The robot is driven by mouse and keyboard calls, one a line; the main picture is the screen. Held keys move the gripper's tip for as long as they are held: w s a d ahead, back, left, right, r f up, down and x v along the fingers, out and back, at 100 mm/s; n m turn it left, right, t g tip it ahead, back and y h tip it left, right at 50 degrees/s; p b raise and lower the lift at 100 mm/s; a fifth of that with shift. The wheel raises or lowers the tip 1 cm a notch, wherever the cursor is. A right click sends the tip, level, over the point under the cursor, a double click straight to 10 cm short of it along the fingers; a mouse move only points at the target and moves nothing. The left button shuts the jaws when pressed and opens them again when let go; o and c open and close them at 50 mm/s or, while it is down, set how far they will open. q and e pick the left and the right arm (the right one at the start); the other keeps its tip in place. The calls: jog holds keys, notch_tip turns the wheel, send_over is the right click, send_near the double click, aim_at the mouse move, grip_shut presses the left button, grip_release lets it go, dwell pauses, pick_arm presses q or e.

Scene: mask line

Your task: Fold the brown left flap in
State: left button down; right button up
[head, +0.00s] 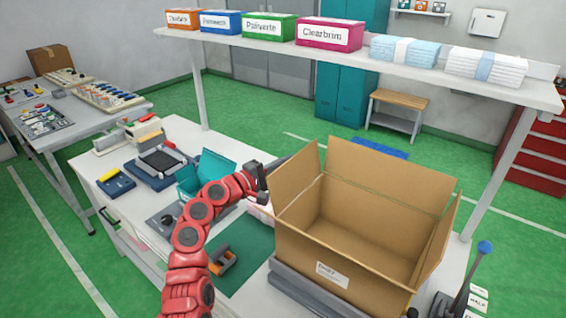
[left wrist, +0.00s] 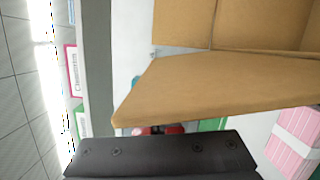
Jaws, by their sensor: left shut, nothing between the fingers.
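The brown cardboard box (head: 345,228) stands open on the right of the bench. Its left flap (head: 297,180) stands up, leaning a little outward; in the left wrist view the flap (left wrist: 220,85) spans the middle. My left gripper (head: 262,186) is shut and empty, on the outer side of the left flap. In the left wrist view its dark fingers (left wrist: 160,155) lie along the bottom, close to the flap; I cannot tell if they touch. The back flap (head: 390,172) and right flap (head: 437,240) also stand up. My right gripper is not in view.
A shelf (head: 350,72) with labelled bins and mask stacks runs above the bench. A teal bin (head: 205,172) and an orange tool (head: 222,262) stand left of the box. A blue-knobbed lever (head: 484,248) rises at the right. Pink-striped packs (left wrist: 295,140) lie near the fingers.

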aim_at(295, 186)
pick_arm(q)
jog(key=shift+s+d+r+m, duration=0.15)
jog(key=shift+s+r+m, duration=0.05)
jog(key=shift+s+m, duration=0.1)
jog(key=shift+s+d+r, duration=0.1)
jog(key=shift+s+d, duration=0.15)
jog(key=shift+d, duration=0.25)
jog(key=shift+s+d+r+m, duration=0.2)
jog(key=shift+s+d+m, duration=0.35)
jog(key=shift+d+m, duration=0.25)
jog(key=shift+s+d, duration=0.35)
jog(key=shift+d, duration=0.1)
